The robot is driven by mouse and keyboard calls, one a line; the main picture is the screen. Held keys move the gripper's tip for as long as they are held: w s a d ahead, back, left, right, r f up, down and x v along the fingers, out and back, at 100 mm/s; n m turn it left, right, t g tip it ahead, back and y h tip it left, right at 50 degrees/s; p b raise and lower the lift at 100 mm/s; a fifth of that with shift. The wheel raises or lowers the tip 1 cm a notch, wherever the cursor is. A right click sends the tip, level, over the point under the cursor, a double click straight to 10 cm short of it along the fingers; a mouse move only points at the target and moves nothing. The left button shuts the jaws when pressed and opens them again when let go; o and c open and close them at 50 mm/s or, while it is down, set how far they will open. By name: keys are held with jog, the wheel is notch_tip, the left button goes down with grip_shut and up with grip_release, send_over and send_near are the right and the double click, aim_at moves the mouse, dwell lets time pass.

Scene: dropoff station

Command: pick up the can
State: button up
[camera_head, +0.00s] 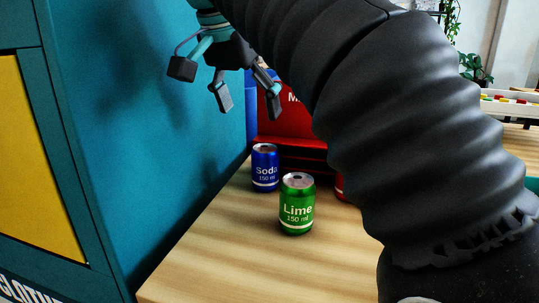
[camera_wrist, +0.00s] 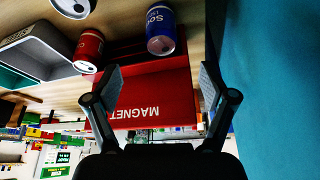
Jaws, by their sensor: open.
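A green Lime can (camera_head: 297,205) stands upright on the wooden table. A blue Soda can (camera_head: 265,168) stands behind it to the left; it also shows in the wrist view (camera_wrist: 161,32). A red can (camera_head: 340,186) is mostly hidden behind my arm in the head view, but shows more fully in the wrist view (camera_wrist: 89,50). A silver-topped can (camera_wrist: 72,6) is cut off at the wrist view's top edge. My gripper (camera_head: 247,100) is open and empty, in the air above and behind the cans. Its fingers frame a red box in the wrist view (camera_wrist: 160,82).
The red box marked MAGNET (camera_wrist: 155,95) stands behind the cans. A teal wall (camera_head: 200,140) runs along the table's left side. The wooden table (camera_head: 230,260) is bare in front of the Lime can.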

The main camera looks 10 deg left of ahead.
aim_at(264, 165)
jog(key=b+x, duration=0.1)
jog(key=x, duration=0.3)
jog(key=b+x, duration=0.1)
jog(key=x, duration=0.3)
jog(key=shift+w+d+f+b, duration=0.1)
jog(key=shift+w+f+b, duration=0.15)
jog(key=shift+w+b, duration=0.1)
jog(key=x, duration=0.2)
jog(key=b+x, duration=0.1)
jog(key=shift+s+f, duration=0.1)
jog(key=shift+f, duration=0.4)
jog(key=shift+w+f, duration=0.25)
jog(key=shift+f, duration=0.4)
jog(key=c, duration=0.9)
